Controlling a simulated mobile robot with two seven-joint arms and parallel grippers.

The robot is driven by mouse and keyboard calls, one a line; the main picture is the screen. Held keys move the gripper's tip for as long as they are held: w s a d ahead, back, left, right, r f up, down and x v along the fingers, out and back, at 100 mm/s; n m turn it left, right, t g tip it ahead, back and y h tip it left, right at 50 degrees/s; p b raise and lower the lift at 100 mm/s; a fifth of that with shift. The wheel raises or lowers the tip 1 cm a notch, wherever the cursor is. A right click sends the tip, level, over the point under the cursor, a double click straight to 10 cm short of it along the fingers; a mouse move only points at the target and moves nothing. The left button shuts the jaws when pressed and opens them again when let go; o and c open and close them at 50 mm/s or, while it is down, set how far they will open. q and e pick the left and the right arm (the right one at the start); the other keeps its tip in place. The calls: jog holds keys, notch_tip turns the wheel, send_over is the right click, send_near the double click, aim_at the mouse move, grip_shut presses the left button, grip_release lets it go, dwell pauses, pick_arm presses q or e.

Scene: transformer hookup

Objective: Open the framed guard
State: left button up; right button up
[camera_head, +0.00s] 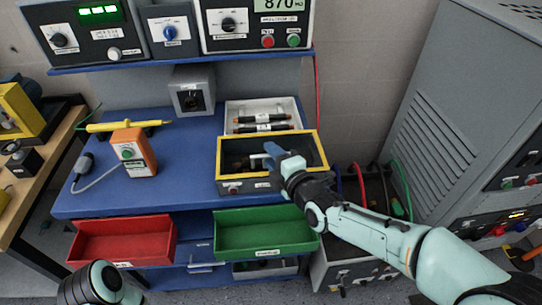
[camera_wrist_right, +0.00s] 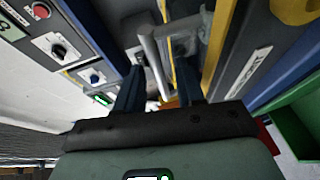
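The yellow-framed guard (camera_head: 318,150) is on a box on the blue bench, just right of centre in the head view. Its yellow frame also shows in the right wrist view (camera_wrist_right: 216,45). My right gripper (camera_head: 270,153) reaches in over the front of the frame, its fingers above the box. In the wrist view my right gripper (camera_wrist_right: 158,82) has its two dark blue fingers apart. A grey bar (camera_wrist_right: 152,55) shows between and beyond them; I cannot tell whether they touch it. Only part of my left arm shows at the lower left of the head view; its gripper is out of view.
A white tray with dark rods (camera_head: 284,108) lies behind the box. An orange tester (camera_head: 137,155) and a yellow pen-like probe (camera_head: 112,127) are to the left. Red (camera_head: 122,242) and green (camera_head: 262,234) bins hang in front. A large grey cabinet (camera_head: 450,100) stands at right.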

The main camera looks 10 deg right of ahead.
jog(key=shift+w+a+f, duration=0.1)
jog(key=shift+w+a, duration=0.1)
jog(key=shift+w, duration=0.3)
grip_shut()
jog(key=r+g+p, duration=0.1)
jog(key=p, duration=0.1)
jog(key=w+r+p, duration=0.1)
jog(key=p, duration=0.2)
jog(key=r+m+g+p, duration=0.1)
jog(key=r+p, duration=0.1)
jog(key=shift+w+d+g+h, duration=0.1)
jog(key=shift+w+g+h, duration=0.2)
jog(key=shift+w+h, duration=0.1)
pick_arm(q)
jog(key=w+r+p, duration=0.4)
jog(key=r+p, duration=0.6)
jog(key=r, duration=0.7)
jog(key=shift+r, duration=0.25)
pick_arm(e)
jog(key=shift+w+r+m+g, duration=0.3)
jog(key=shift+w+r+g, duration=1)
jog(key=shift+w+r, duration=0.3)
